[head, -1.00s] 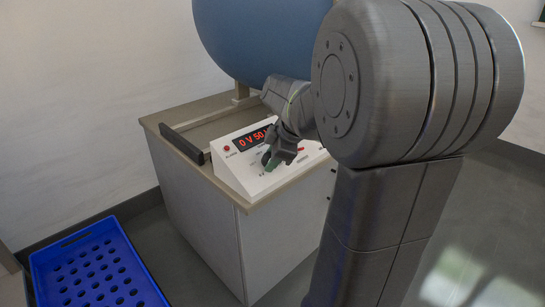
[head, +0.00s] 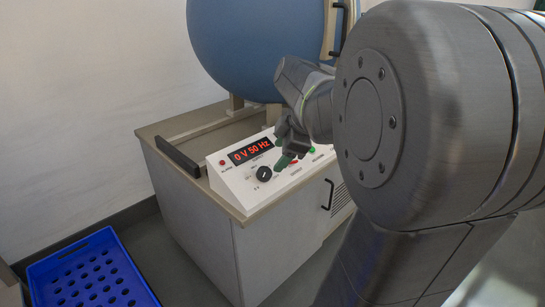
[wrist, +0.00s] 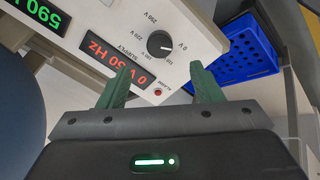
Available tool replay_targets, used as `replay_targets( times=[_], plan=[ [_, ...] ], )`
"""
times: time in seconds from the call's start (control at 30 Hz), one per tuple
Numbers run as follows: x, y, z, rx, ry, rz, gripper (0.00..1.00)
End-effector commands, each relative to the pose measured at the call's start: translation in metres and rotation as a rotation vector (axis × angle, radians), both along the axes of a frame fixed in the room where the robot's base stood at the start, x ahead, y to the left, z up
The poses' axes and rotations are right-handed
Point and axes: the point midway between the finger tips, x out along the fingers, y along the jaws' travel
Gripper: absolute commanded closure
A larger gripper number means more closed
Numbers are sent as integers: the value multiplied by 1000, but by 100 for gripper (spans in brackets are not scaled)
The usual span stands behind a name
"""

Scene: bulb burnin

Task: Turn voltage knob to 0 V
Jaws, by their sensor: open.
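The black round voltage knob (head: 264,173) sits on the front of a white sloped control panel (head: 236,190), in plain sight in the head view. The wrist view shows the knob (wrist: 160,43) upside down, its pale pointer mark turned towards the 0 V label. The red display (head: 250,151) reads 0 V 50 Hz. My gripper (head: 286,160) is open and empty, up and to the right of the knob in the head view. Its green fingers (wrist: 161,78) are spread apart in the wrist view, with the knob beyond them and clear of both.
A large blue sphere (head: 255,50) stands behind the panel. A red alarm lamp (head: 222,162) is at the panel's left end, and a green button (head: 312,150) lies right of my gripper. A blue crate with holes (head: 40,285) is on the floor at left.

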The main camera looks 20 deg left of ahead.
Motion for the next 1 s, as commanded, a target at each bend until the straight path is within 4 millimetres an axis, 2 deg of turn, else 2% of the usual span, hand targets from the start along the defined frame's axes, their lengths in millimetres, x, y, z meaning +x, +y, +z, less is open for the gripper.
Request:
replay_targets(
  times=[0.03,0.13,0.4,0.77,1.0],
  plan=[
    [-1,-5,13,1,-2,-2,41],
    [-4,-13,25,1,-2,-1,41],
    [-8,-21,37,0,0,1,41],
    [-7,-20,33,-1,1,2,41],
    [-2,-4,2,-3,3,4,41]
  ],
)
